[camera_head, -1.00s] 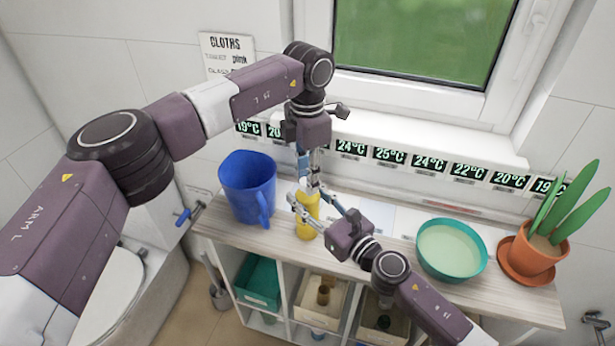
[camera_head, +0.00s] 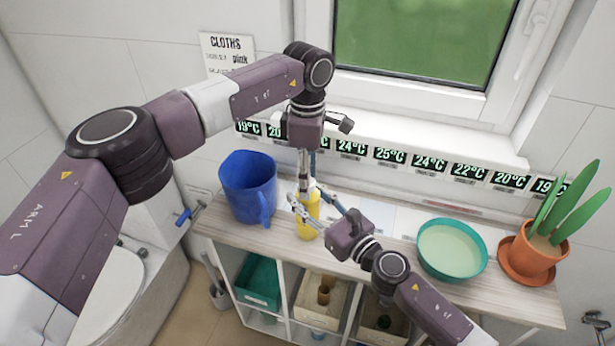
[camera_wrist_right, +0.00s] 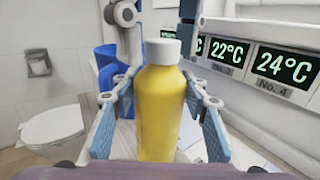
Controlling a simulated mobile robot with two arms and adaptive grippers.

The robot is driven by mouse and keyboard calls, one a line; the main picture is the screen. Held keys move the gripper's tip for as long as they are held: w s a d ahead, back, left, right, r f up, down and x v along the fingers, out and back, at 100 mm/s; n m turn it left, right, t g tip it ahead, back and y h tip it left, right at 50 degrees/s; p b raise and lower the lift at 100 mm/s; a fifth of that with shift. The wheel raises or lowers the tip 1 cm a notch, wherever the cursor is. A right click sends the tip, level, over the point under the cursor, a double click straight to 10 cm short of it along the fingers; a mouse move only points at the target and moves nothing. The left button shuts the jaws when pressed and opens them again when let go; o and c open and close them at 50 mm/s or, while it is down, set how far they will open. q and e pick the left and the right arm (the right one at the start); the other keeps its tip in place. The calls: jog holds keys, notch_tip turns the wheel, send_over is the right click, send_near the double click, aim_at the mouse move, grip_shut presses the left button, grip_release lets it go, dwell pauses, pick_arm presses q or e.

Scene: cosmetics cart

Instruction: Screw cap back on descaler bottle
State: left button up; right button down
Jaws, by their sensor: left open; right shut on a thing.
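The yellow descaler bottle (camera_head: 308,226) stands upright on the cart top; it also fills the middle of the right wrist view (camera_wrist_right: 160,115). Its white cap (camera_wrist_right: 163,51) sits on the neck and looks level; whether it is tight cannot be told. My right gripper (camera_head: 305,200) reaches in from the right and is shut on the bottle, a blue-padded finger on each side. My left gripper (camera_head: 307,178) points down from above, open, with its fingertips at cap height. In the right wrist view its fingers (camera_wrist_right: 188,22) show close by the cap; contact is unclear.
A blue jug (camera_head: 247,185) stands left of the bottle. A teal bowl (camera_head: 451,250) and a potted plant (camera_head: 534,255) stand to the right. Temperature displays (camera_head: 411,161) line the wall behind. Bins (camera_head: 259,282) fill the shelves below.

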pick_arm(q)
notch_tip(320, 180, up, 12)
dwell(0.5)
pick_arm(e)
jog(key=c, duration=1.1)
grip_release()
jog(key=v, duration=1.2)
pick_arm(q)
jog(key=shift+f, duration=0.1)
pick_arm(e)
jog(key=shift+d, duration=0.1)
